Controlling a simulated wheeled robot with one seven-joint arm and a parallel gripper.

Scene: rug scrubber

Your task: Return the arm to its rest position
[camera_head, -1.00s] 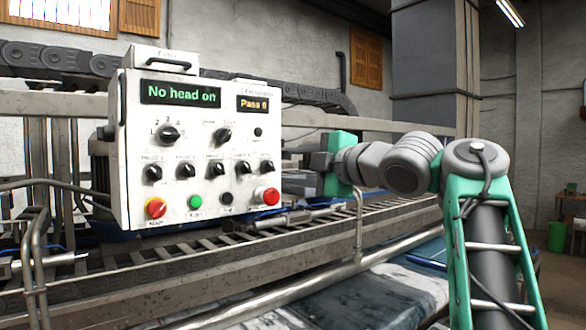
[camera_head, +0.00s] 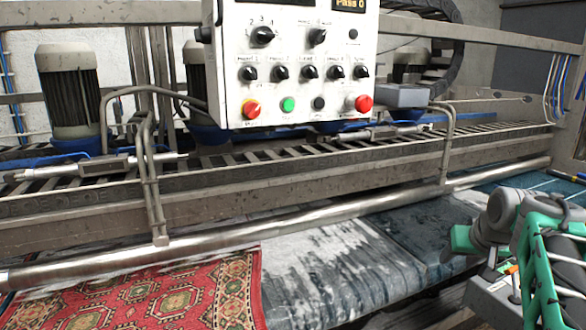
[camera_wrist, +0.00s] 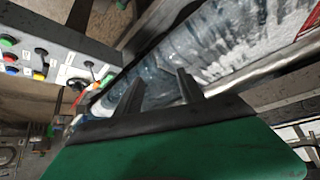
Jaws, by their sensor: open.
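My arm (camera_head: 515,235) is folded low at the right edge of the head view, grey joints with green links. The green part at its left end (camera_head: 463,239) hangs over the dark wet bed, apart from the white control box (camera_head: 232,70). Its fingers cannot be made out there. In the wrist view my gripper (camera_wrist: 160,88) shows two dark fingers spread apart, with nothing between them. Behind them lies the wet, foamy bed surface.
A red patterned rug (camera_head: 185,295) lies on the bed at lower left. A metal roller bar (camera_head: 330,217) and slatted rail run along the machine behind. Motors (camera_head: 70,90) stand at the left. A panel with buttons (camera_wrist: 35,60) fills the wrist view's upper left.

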